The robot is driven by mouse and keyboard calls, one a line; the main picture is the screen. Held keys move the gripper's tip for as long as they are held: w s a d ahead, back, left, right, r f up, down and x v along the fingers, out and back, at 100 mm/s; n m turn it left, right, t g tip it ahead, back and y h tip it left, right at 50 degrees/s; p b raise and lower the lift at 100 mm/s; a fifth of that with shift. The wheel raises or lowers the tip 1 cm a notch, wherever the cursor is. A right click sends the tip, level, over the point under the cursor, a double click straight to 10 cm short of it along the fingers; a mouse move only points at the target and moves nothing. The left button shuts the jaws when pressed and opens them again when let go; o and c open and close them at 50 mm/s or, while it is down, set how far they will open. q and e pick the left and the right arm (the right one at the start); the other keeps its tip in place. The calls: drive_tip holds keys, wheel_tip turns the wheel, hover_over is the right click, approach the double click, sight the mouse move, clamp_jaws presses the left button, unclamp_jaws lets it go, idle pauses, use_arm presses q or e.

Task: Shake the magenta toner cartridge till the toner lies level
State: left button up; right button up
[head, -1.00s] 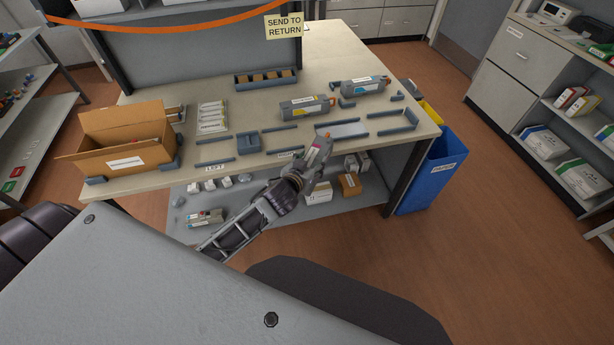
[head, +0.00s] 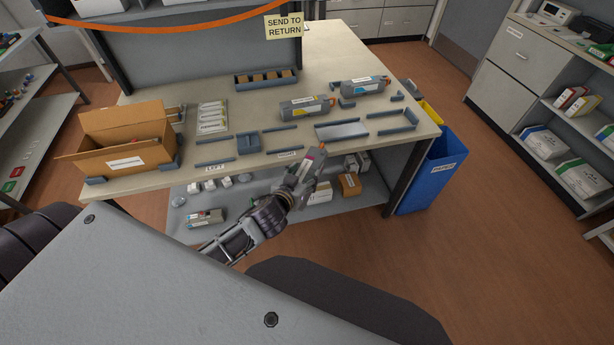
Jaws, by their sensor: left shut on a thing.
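The magenta toner cartridge (head: 313,163) is a grey cylinder with a magenta-marked label and an orange tip. It is tilted, with its orange end up and to the right, in front of the workbench's front edge. My left gripper (head: 301,178) is shut on it and partly hides its body. The level of the toner inside cannot be seen. My right gripper is not in view.
On the workbench (head: 225,180) lie a yellow-marked cartridge (head: 305,106), a cyan-marked cartridge (head: 364,86), an empty grey tray (head: 342,130) and several low rails. An open cardboard box (head: 125,150) stands at the left. A blue bin (head: 433,175) stands at the right.

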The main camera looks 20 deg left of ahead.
sight(318, 151)
use_arm(q)
drive_tip(key=shift+w+r, duration=0.1)
drive_tip(key=shift+w, duration=0.05)
idle(0.3)
drive_tip(key=shift+w, duration=6)
drive_tip(key=s, duration=1.2)
drive_tip(key=shift+s, duration=0.1)
drive_tip(key=w, duration=1.2)
drive_tip(key=shift+w, duration=0.1)
drive_tip(key=s, duration=1.2)
